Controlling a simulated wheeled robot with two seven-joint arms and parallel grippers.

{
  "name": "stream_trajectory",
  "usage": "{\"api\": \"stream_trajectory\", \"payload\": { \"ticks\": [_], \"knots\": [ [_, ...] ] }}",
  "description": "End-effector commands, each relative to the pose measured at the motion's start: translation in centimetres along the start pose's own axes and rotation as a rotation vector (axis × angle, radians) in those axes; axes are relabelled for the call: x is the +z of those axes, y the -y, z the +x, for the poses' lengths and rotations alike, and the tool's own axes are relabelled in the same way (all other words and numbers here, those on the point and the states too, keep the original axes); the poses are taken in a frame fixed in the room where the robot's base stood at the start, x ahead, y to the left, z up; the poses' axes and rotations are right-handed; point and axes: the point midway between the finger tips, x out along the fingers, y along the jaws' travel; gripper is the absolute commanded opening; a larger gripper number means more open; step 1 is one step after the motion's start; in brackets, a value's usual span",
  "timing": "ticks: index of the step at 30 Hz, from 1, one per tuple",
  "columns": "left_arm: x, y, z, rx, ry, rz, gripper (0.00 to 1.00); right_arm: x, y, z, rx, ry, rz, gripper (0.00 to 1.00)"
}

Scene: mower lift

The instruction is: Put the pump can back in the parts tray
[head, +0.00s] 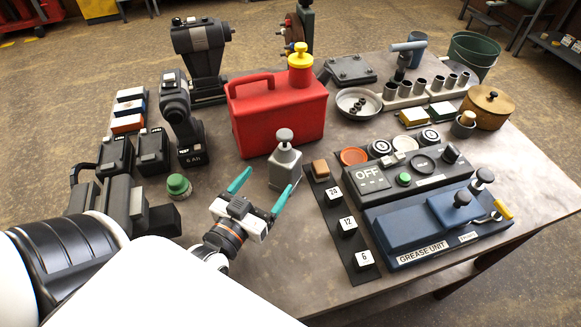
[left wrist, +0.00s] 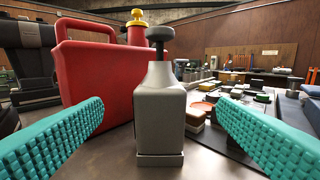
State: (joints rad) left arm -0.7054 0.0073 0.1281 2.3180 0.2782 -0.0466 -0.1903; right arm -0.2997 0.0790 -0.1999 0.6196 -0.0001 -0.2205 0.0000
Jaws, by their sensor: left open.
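The pump can (head: 284,168) is a grey, square-bodied can with a dark round knob on top. It stands upright on the bench in front of the red jug. In the left wrist view the can (left wrist: 160,112) is centred ahead, between the two teal fingers. My left gripper (head: 260,188) is open and empty, its fingertips pointing at the can with a gap on each side. My right gripper is not in view.
The red jug (head: 277,118) with a yellow cap stands close behind the can. A green knob (head: 178,186) is left of the gripper. A brown block (head: 320,170), the OFF panel (head: 368,177) and the blue grease unit (head: 420,222) lie to the right. The bench front is clear.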

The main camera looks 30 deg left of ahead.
Motion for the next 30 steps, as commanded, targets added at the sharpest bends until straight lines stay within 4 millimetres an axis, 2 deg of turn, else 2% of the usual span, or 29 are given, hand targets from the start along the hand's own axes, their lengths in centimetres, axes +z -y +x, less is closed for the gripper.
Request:
{"api": "stream_trajectory", "payload": {
  "ticks": [4,13,18,21,30],
  "knots": [
    [0.4,0.0,2.5,0.000,0.002,-0.001,0.82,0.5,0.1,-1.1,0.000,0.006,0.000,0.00],
    [0.4,0.0,4.8,0.000,0.000,-0.001,0.82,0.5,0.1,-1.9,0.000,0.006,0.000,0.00],
    [1.1,0.0,7.4,0.000,0.003,-0.002,0.82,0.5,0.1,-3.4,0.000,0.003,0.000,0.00],
    [0.8,0.0,8.6,0.000,0.001,-0.001,0.82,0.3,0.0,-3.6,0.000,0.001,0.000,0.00],
    [0.5,0.0,9.3,0.000,-0.001,0.000,0.82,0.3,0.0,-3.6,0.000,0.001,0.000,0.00]
  ]
}}
